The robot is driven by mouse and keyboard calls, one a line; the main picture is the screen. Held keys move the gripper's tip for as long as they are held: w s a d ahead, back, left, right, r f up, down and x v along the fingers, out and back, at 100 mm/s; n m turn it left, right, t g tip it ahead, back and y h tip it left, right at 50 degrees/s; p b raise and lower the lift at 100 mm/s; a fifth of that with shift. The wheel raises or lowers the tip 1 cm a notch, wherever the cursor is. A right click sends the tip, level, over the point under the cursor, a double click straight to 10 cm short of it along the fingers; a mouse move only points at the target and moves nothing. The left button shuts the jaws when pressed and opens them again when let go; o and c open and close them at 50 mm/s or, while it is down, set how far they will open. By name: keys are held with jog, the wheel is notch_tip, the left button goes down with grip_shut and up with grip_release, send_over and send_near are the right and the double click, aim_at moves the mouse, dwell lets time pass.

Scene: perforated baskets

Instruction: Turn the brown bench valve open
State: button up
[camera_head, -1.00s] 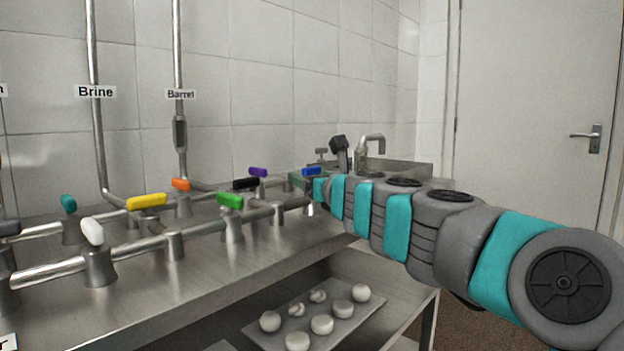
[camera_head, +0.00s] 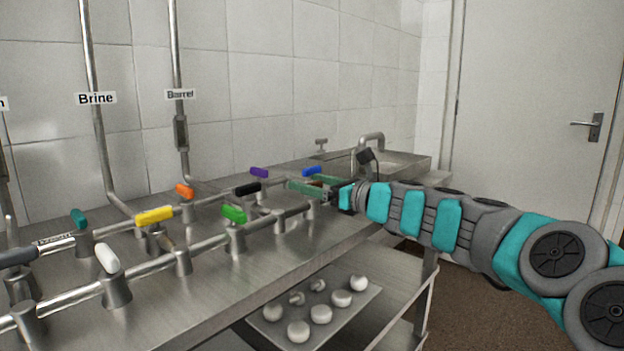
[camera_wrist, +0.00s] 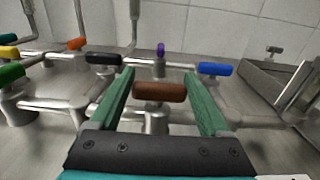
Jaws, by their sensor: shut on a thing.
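The brown valve handle (camera_wrist: 160,91) is a short rounded bar on a metal valve body in the wrist view. It lies crosswise between the two green fingers of my gripper (camera_wrist: 160,78). The fingers are shut on the handle, one at each end. In the head view my gripper (camera_head: 314,184) reaches over the bench pipes from the right, and its fingers hide the brown handle.
Beside it are a blue handle (camera_wrist: 215,69), a black handle (camera_wrist: 103,58) and a purple handle (camera_wrist: 160,49). Green (camera_head: 234,214), yellow (camera_head: 154,215) and white (camera_head: 108,258) handles stand further left. A sink (camera_head: 395,163) lies behind the arm. A tray (camera_head: 350,318) sits on the shelf below.

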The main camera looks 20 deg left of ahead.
jog(key=o, duration=1.2)
jog(key=shift+d, duration=0.15)
jog(key=v, duration=0.7)
jog(key=shift+d, duration=0.25)
